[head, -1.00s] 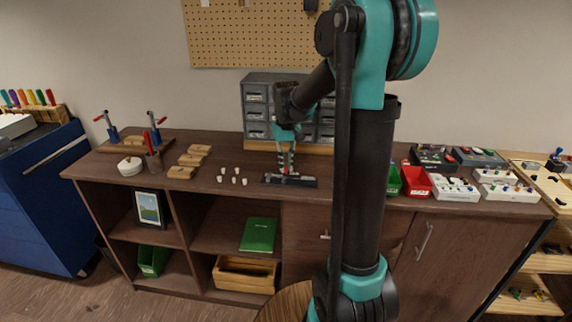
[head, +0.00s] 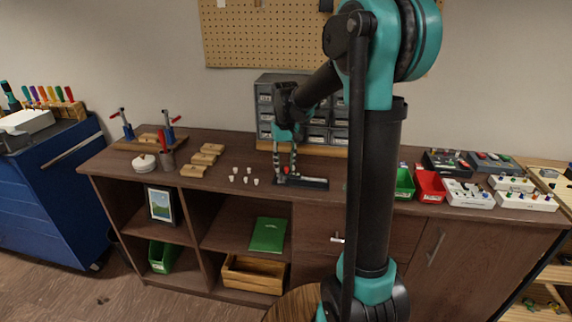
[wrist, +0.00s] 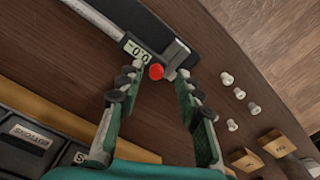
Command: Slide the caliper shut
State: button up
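The caliper (head: 312,184) lies on a dark base on the wooden counter, in front of the grey drawer cabinet. In the wrist view its light bar runs to the upper left, and its slider carries a small display (wrist: 138,52) that seems to read 0.0. A red knob (wrist: 156,71) sticks out of the slider. A grey jaw piece (wrist: 177,53) is close beside the display. My gripper (wrist: 159,76) is open, with one fingertip on each side of the red knob and gaps to it. It also shows low over the caliper's left end in the head view (head: 285,172).
Several small white pegs (head: 245,180) stand left of the caliper, with wooden blocks (head: 203,160) beyond. The drawer cabinet (head: 265,100) stands behind. Green (head: 404,184) and red bins (head: 430,186) are to the right. The counter just left of the caliper is partly clear.

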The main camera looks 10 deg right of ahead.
notch_tip(320, 180, up, 12)
dwell(0.7)
jog(key=shift+m+t, duration=0.4)
jog(key=shift+t, duration=0.5)
jog(key=s+d+f, duration=0.1)
jog(key=s+f, duration=0.2)
jog(key=s+d+f, duration=0.2)
jog(key=s+f, duration=0.1)
jog(key=s+d+f, duration=0.1)
jog(key=s+f, duration=0.2)
jog(key=shift+s+d+f, duration=0.2)
jog(key=shift+d+f, duration=0.05)
jog(key=s+d+f+m+t, duration=0.1)
jog(key=s+d+f+t, duration=0.1)
jog(key=s+f, duration=1)
jog(key=s+d, duration=0.1)
jog(key=s, duration=0.1)
jog(key=shift+s+d+f, duration=0.15)
jog(key=shift+s+d, duration=0.1)
jog(key=shift+s, duration=0.15)
